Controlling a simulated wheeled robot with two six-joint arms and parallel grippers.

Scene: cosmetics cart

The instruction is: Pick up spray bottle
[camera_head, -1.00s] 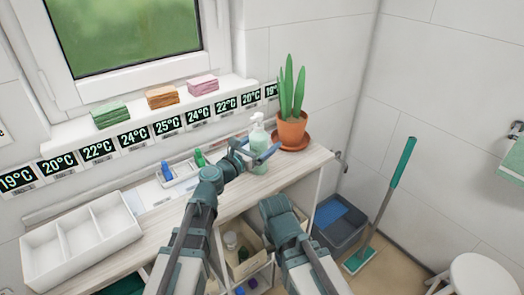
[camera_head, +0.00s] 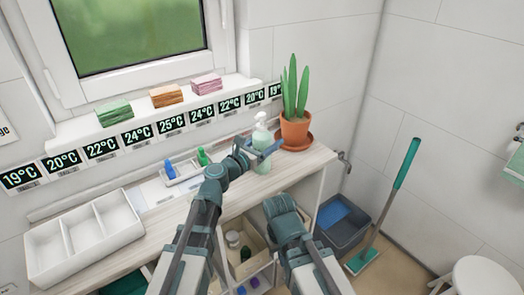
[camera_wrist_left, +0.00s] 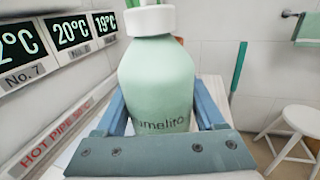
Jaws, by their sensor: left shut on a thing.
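The spray bottle (camera_head: 262,136) is pale green with a white pump top. It stands upright at the right part of the wooden counter, next to the potted plant. My left gripper (camera_head: 264,150) is shut on it, with blue fingers on either side of its body. In the left wrist view the bottle (camera_wrist_left: 158,85) fills the middle, between the two fingers (camera_wrist_left: 160,115), and dark lettering shows on its front. I cannot tell whether its base touches the counter. My right wrist (camera_head: 284,208) is low in front of the counter; its fingers are hidden.
The potted plant (camera_head: 295,130) stands close behind and right of the bottle. A small tray (camera_head: 183,178) with blue and green bottles is to the left. A white divided box (camera_head: 84,238) sits at the counter's left. A mop (camera_head: 400,180) and bin (camera_head: 345,222) stand right.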

